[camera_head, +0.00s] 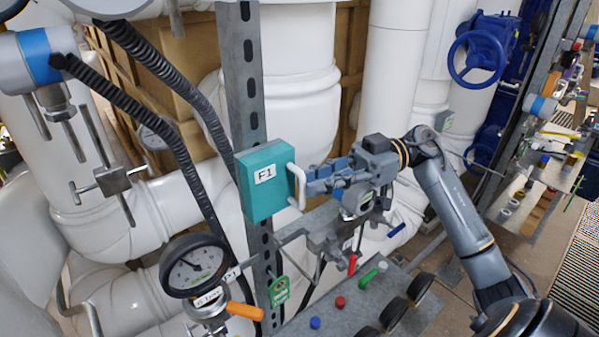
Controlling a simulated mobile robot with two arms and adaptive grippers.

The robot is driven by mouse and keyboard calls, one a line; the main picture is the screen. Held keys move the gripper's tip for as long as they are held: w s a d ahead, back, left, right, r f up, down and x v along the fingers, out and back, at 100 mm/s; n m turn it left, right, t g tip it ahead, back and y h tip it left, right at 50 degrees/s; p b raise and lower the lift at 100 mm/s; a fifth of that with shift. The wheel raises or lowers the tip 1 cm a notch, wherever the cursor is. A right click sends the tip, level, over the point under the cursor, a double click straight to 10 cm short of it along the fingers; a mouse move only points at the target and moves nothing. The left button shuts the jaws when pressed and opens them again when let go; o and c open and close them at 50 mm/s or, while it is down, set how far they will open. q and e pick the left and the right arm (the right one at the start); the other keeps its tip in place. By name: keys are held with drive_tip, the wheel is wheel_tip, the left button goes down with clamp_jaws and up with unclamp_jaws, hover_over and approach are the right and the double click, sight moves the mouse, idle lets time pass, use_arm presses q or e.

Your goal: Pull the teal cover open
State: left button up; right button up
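The teal cover (262,187) is a box-shaped piece with a white label reading "F1", mounted on a grey perforated upright post. It looks closed against the post. A white handle (297,186) sticks out from its right side. My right gripper (309,183) reaches in from the right, with its fingertips at the handle. The fingers overlap in this view, so I cannot tell whether they are shut on the handle or only beside it. My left gripper is not in view.
A round pressure gauge (194,266) and an orange lever (244,311) are below left of the cover. A panel with coloured buttons (340,302) lies below. Large white pipes stand behind. A blue valve wheel (478,57) is at upper right.

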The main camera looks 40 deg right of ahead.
sight(302, 201)
drive_tip(key=a, duration=0.2)
drive_tip(key=shift+w+a+p, duration=0.15)
drive_tip(key=shift+a+p, duration=0.15)
drive_tip(key=shift+p, duration=0.1)
drive_tip(key=shift+a, duration=0.2)
clamp_jaws()
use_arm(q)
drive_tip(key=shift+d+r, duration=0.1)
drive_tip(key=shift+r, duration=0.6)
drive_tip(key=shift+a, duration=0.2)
